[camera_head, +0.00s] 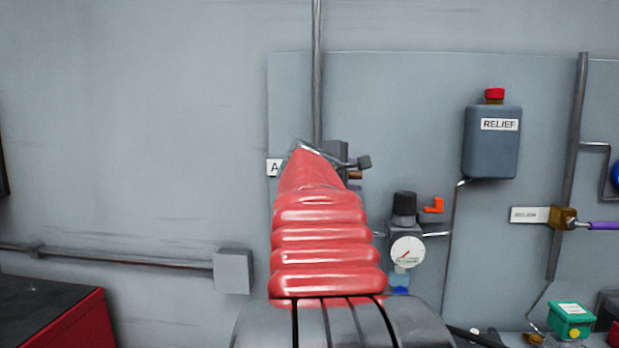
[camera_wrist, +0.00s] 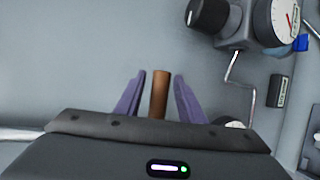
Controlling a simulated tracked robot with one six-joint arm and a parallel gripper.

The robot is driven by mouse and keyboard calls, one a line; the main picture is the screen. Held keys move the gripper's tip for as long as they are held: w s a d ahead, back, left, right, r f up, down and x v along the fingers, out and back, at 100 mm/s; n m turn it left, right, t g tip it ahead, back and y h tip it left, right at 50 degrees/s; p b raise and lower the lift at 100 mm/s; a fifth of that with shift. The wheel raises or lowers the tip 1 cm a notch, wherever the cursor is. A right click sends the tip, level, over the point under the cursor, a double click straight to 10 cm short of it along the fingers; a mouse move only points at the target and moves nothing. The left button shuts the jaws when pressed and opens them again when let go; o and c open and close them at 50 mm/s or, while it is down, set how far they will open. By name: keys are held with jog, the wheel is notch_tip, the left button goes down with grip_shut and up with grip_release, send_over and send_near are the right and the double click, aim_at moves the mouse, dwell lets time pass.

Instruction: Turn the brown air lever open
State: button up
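The brown air lever (camera_wrist: 159,94) shows in the wrist view as a short brown bar standing between the two purple fingers of my gripper (camera_wrist: 160,75). The fingers are apart, with a gap on each side of the lever, and neither appears to touch it. The lever's lower end is hidden behind the gripper body. In the head view my red-sleeved arm covers most of this spot. Only a small brown piece, possibly the lever (camera_head: 355,175), shows at its right edge, below a dark part.
A regulator with a round gauge (camera_head: 407,252) and black knob (camera_head: 404,204) stands to the right. An orange handle (camera_head: 435,205) is beside it. A grey RELIEF box (camera_head: 492,142) and a valve with a purple handle (camera_head: 604,225) are farther right. A grey pipe (camera_head: 317,70) rises above.

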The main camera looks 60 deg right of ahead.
jog(key=shift+d+f, duration=0.15)
jog(key=shift+d, duration=0.3)
jog(key=c, duration=0.9)
jog(key=shift+a+f, duration=0.1)
jog(key=shift+f, duration=0.05)
